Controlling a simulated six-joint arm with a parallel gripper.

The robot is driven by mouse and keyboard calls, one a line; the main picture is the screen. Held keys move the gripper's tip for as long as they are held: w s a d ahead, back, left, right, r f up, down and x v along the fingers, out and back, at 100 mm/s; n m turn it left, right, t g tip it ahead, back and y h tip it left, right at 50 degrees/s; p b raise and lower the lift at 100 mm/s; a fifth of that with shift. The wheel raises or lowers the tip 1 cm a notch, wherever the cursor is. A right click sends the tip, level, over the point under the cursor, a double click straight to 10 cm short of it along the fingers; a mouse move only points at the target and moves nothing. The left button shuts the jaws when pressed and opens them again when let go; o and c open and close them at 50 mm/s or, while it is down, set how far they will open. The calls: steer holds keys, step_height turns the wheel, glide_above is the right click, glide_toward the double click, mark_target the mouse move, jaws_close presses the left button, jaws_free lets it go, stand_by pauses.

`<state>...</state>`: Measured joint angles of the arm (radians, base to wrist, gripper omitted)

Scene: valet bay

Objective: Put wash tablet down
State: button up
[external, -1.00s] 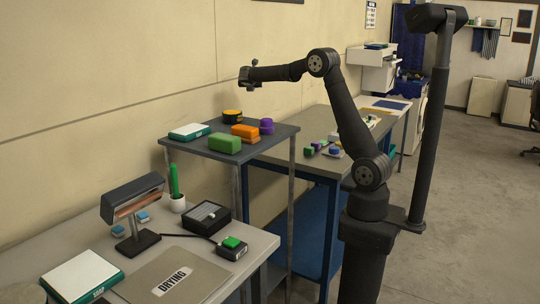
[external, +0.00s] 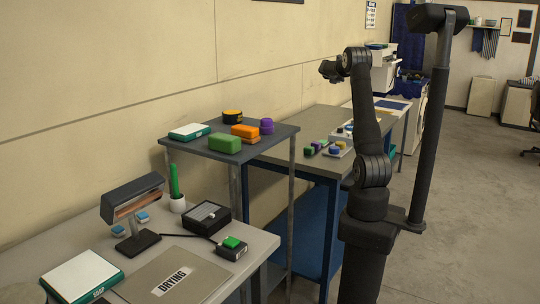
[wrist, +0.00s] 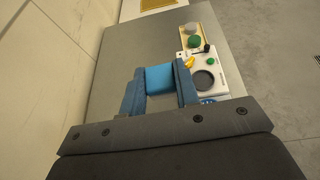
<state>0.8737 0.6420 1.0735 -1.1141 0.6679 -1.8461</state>
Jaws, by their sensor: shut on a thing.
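My gripper (external: 327,70) is raised high beside the wall, well above the grey workbench (external: 312,122). In the wrist view my gripper (wrist: 160,84) is shut on a bright blue block, the wash tablet (wrist: 160,78), held between its two blue fingers. The bench top (wrist: 130,50) lies far below it. The tablet is too small to make out in the external view. Two similar small blue blocks (external: 142,217) lie on the front table near the lamp.
A white panel (wrist: 207,75) with a dark round spot and a tray with a green thing (wrist: 194,42) lie on the bench's right side. The shelf (external: 275,140) holds green, orange and purple things. The bench's left part is clear in the wrist view.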

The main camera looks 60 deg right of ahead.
steer(key=s+d, duration=0.3)
steer(key=s, duration=0.2)
steer(key=shift+m+g, duration=0.3)
steer(key=shift+g, duration=0.1)
step_height(320, 180, down, 19)
steer(key=shift+w+r, duration=0.1)
glide_above(325, 132)
steer(key=f, duration=0.7)
steer(key=shift+s+a+f, duration=0.1)
steer(key=shift+s+a, duration=0.15)
steer(key=shift+s, duration=0.15)
steer(key=shift+w+f, duration=0.15)
steer(key=shift+f, duration=1.95)
steer(key=shift+f, duration=0.15)
steer(key=o, duration=1)
